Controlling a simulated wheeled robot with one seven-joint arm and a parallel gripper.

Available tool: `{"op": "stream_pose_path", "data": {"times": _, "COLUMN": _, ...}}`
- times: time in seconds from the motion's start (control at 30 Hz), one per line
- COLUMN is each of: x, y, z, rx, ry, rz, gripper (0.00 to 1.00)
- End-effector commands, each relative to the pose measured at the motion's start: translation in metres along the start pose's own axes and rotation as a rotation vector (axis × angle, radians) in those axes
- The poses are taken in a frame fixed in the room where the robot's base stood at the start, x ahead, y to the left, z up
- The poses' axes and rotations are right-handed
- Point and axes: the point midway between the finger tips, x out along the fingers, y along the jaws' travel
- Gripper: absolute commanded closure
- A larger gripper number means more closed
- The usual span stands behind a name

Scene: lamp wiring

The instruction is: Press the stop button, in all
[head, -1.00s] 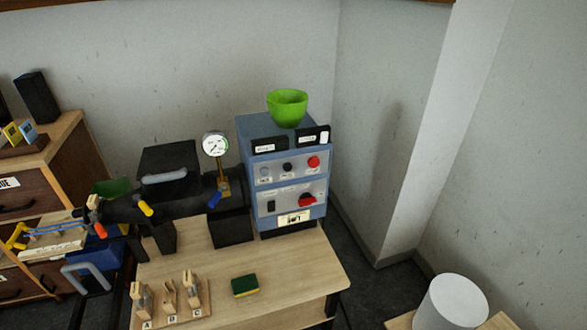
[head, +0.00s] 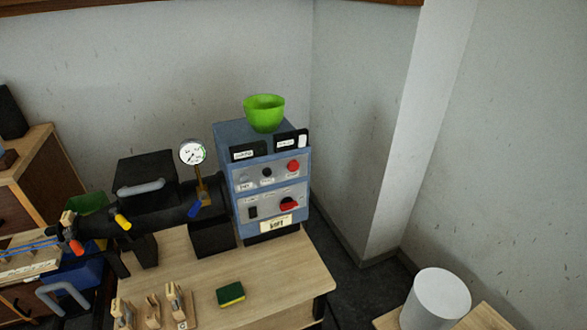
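A blue control cabinet (head: 262,221) stands at the back right of the wooden table in the head view. A round red button (head: 293,166) sits at the right of its upper panel, beside a black knob (head: 267,172) and a pale round control (head: 243,177). A red rotary-looking switch (head: 289,204) is on the lower panel, right of a black rocker (head: 253,212). The small labels are too blurred to read, so I cannot confirm which control is marked stop. My gripper is not in view.
A green bowl (head: 264,113) stands on the cabinet. Left of it are a pressure gauge (head: 192,153) and a black pipe with coloured handles (head: 160,215). A sponge (head: 230,294) and wooden clips (head: 152,309) lie in front. A white cylinder (head: 438,298) stands at right.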

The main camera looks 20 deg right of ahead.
Motion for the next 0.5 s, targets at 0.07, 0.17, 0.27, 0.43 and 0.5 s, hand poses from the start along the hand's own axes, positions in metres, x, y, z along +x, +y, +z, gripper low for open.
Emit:
{"op": "stream_pose_path", "data": {"times": 0.07, "x": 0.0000, "y": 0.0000, "z": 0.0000, "rx": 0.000, "ry": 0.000, "rz": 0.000, "gripper": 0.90}}
{"op": "stream_pose_path", "data": {"times": 0.17, "x": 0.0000, "y": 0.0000, "z": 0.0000, "rx": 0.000, "ry": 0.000, "rz": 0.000, "gripper": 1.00}}
{"op": "stream_pose_path", "data": {"times": 0.27, "x": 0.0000, "y": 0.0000, "z": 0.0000, "rx": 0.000, "ry": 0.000, "rz": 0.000, "gripper": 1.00}}
{"op": "stream_pose_path", "data": {"times": 0.43, "x": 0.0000, "y": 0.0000, "z": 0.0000, "rx": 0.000, "ry": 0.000, "rz": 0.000, "gripper": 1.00}}
{"op": "stream_pose_path", "data": {"times": 0.5, "x": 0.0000, "y": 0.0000, "z": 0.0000, "rx": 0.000, "ry": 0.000, "rz": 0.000, "gripper": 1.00}}
